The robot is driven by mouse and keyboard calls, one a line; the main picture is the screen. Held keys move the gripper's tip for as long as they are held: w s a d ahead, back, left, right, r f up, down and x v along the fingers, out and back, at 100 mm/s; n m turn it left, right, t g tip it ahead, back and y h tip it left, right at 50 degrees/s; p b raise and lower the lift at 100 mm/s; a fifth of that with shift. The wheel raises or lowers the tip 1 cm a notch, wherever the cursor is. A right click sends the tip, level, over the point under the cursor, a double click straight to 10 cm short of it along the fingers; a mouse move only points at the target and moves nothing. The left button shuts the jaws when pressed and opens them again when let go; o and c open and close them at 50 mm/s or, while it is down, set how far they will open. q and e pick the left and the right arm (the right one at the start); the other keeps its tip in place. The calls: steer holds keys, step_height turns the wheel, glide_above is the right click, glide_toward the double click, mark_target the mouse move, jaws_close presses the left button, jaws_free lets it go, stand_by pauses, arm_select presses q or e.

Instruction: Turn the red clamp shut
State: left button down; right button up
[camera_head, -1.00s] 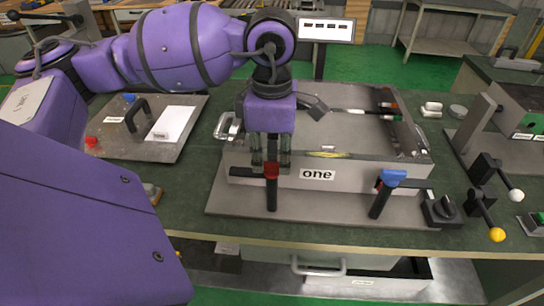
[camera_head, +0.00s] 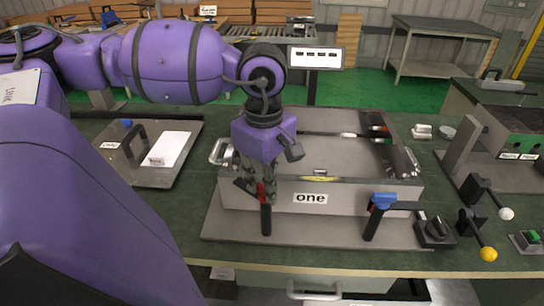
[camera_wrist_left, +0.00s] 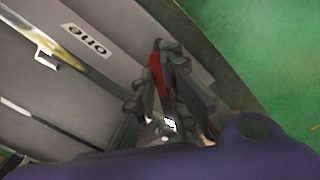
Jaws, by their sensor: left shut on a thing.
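The red clamp (camera_head: 261,191) stands on a dark post at the front left of the metal box labelled "one" (camera_head: 345,197). My left gripper (camera_head: 259,186) points down at it from above and is shut on its red part. In the left wrist view the red clamp (camera_wrist_left: 156,72) shows between the fingers of my left gripper (camera_wrist_left: 160,85). The fingers hide part of the clamp. My right gripper is in neither current view.
A tray with a black handle (camera_head: 131,145) lies at left. Levers with white (camera_head: 506,213) and yellow (camera_head: 488,254) knobs are at right.

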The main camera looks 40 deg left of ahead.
arm_select(q)
steer(key=shift+m, duration=1)
steer(key=m, duration=0.2)
steer(key=shift+m, duration=0.8)
steer(key=m, duration=0.2)
steer(key=shift+m+b, duration=0.3)
steer(key=shift+m, duration=1.2)
arm_select(e)
steer(key=shift+f, duration=0.35)
arm_select(q)
steer(key=shift+m, duration=0.3)
arm_select(e)
steer(key=shift+w+a, duration=0.1)
steer(key=shift+w, duration=0.2)
